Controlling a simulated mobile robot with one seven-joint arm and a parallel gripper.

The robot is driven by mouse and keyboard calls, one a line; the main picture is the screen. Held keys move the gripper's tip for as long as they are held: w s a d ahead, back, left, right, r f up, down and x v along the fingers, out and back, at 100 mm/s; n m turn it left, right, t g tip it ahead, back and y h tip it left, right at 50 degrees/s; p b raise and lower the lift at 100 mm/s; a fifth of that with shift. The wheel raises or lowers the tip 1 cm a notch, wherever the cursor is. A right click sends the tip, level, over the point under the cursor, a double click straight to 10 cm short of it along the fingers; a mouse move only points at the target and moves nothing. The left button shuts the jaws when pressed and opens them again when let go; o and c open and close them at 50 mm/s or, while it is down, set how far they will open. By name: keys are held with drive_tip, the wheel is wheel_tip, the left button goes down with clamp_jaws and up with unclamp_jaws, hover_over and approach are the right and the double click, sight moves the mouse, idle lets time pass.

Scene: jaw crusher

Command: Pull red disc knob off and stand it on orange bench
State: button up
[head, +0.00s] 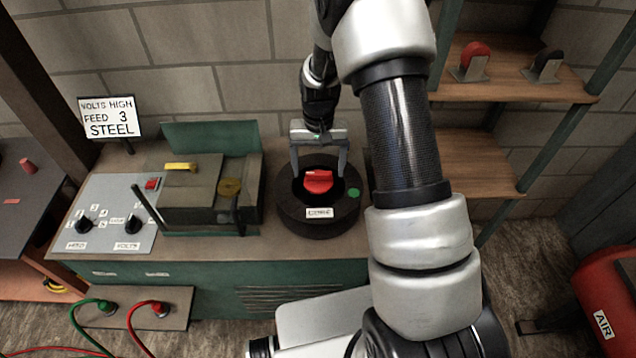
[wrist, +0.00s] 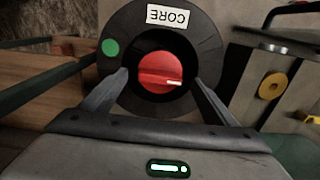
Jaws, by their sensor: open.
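A red disc knob (head: 318,181) with a pale mark sits in the dark hole of a black ring (head: 318,229) labelled CORE. It also shows in the wrist view (wrist: 161,74), centred between the fingers. My gripper (head: 320,172) is open and points down over the ring, one finger on each side of the knob. In the wrist view my fingers (wrist: 160,77) look apart from the knob; their exact height above it is unclear. A bench with a dark top and orange lower part (head: 22,268) stands at the far left, partly cut off.
A green machine bench (head: 215,272) carries the ring, a grey box (head: 200,190) and a dial panel (head: 105,215). Shelves (head: 510,85) at the right hold a red disc (head: 476,58) and a black one (head: 546,65) on stands. A red air tank (head: 608,295) stands right.

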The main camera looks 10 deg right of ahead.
sight(319, 173)
drive_tip(key=shift+f+b, duration=0.6)
drive_tip(key=shift+f, duration=0.75)
idle(0.4)
drive_tip(key=c, duration=1.4)
drive_tip(key=shift+r, duration=0.1)
drive_tip(key=shift+r, duration=0.1)
drive_tip(key=shift+r+p, duration=1.45)
drive_tip(key=shift+r, duration=1.4)
